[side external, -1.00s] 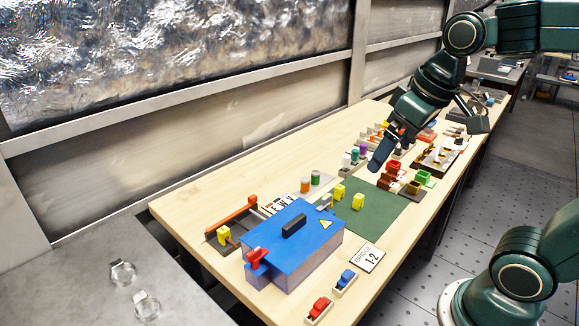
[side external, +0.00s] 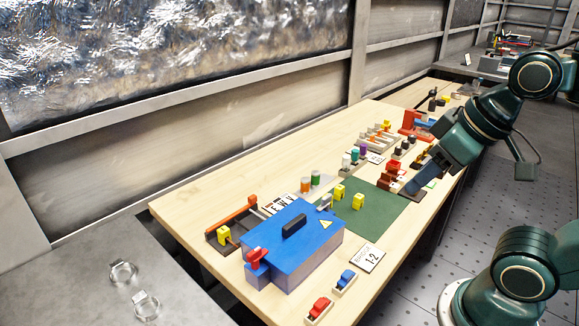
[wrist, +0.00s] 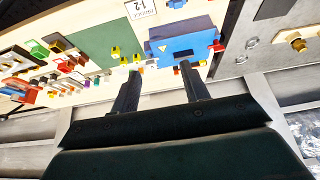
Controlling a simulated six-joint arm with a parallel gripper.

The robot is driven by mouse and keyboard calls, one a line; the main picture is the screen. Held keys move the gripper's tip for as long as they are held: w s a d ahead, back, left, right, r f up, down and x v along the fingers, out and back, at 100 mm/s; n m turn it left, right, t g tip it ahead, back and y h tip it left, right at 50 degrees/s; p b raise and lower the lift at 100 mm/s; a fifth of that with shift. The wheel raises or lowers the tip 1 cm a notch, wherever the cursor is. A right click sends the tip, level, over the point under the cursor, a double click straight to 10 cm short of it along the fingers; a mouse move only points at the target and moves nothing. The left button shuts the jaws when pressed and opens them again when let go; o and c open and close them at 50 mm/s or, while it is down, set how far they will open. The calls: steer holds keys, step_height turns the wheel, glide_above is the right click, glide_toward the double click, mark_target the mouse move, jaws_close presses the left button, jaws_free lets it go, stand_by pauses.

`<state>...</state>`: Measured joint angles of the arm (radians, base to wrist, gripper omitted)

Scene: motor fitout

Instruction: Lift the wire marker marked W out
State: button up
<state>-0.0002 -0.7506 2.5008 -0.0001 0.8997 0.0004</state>
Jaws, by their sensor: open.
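I cannot read a W on any single wire marker. Yellow blocks that may be wire markers stand on the green mat (side external: 385,213): one yellow block (side external: 339,192) by the blue motor box and another yellow block (side external: 358,201) beside it. A third yellow block (side external: 224,234) stands left of the blue box (side external: 300,255) on a dark base. A lettered card (side external: 281,204), partly hidden behind the box, shows small letters. My gripper (side external: 407,188) is over the far right edge of the mat, apart from the blocks. In the wrist view its fingers (wrist: 158,70) are spread, with nothing between them.
Orange and green cylinders (side external: 315,177) stand behind the mat. A rack of coloured parts (side external: 380,137) and red and brown blocks (side external: 394,172) crowd the far bench. Red and blue clips (side external: 319,310) and a "BRIDGE 1-2" card (side external: 367,257) lie at the front.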

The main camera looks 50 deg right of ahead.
steer(key=w+d+m+g, duration=0.4)
steer(key=w+m, duration=0.5)
steer(key=w, duration=0.6)
steer(key=w+d+f+m+g, duration=0.2)
steer(key=w+d+f+m, duration=0.75)
steer(key=w, duration=0.25)
steer(key=shift+n, duration=0.25)
steer(key=shift+s+a+f, duration=0.1)
steer(key=shift+a+f, duration=0.05)
steer(key=shift+f, duration=1.35)
steer(key=shift+w+a+f, duration=0.1)
steer(key=shift+a+f, duration=0.05)
steer(key=shift+f, duration=1.3)
steer(key=shift+s+a+f, duration=0.1)
steer(key=shift+a+f, duration=0.05)
steer(key=shift+f, duration=1.35)
steer(key=shift+f, duration=0.1)
steer(key=shift+s+f, duration=0.1)
steer(key=shift+f, duration=2.4)
